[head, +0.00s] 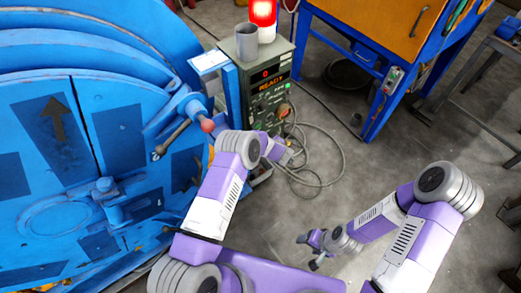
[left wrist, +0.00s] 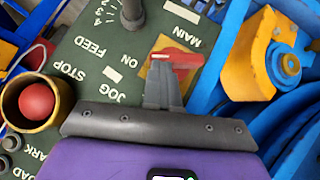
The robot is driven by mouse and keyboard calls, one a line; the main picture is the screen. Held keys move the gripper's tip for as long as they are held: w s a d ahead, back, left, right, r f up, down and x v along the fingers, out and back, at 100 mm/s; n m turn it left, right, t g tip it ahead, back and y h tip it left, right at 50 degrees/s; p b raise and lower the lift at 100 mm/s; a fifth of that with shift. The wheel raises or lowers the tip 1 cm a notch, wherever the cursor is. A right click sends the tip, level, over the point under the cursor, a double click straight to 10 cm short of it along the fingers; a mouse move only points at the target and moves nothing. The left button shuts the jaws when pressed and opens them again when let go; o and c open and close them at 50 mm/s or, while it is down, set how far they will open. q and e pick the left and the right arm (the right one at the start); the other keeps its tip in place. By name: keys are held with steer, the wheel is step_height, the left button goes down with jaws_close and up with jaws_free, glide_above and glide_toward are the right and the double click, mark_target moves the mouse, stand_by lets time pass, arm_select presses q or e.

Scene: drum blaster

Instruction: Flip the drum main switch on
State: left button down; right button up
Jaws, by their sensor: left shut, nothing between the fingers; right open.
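The main switch (left wrist: 185,58) shows in the left wrist view as a red handle on a yellow plate, beside the printed words MAIN and ON, on a dark green panel (left wrist: 95,60). The panel appears upside down there. My left gripper (left wrist: 163,72) is shut with nothing in it, its fingertips right at the left part of the red handle. I cannot tell whether they touch. In the head view my left arm reaches to the green control cabinet (head: 268,92), and the switch is hidden. My right gripper (head: 315,248) is open and empty, low over the floor.
A red stop button (left wrist: 37,100) in a yellow collar and a dark lever (left wrist: 132,12) are near the switch. The big blue drum machine (head: 60,130) fills the left. A grey cup (head: 247,42) and lit red beacon (head: 263,14) stand on the cabinet. Cables (head: 318,160) lie on the floor.

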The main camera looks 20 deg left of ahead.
arm_select(q)
steer(key=shift+w+d, duration=0.2)
steer(key=shift+w, duration=0.1)
stand_by(0.9)
stand_by(0.9)
steer(key=a+r+p+v, duration=0.1)
steer(key=p+v, duration=0.4)
steer(key=v, duration=0.8)
steer(key=shift+w+a+r, duration=0.3)
steer(key=shift+a, duration=0.2)
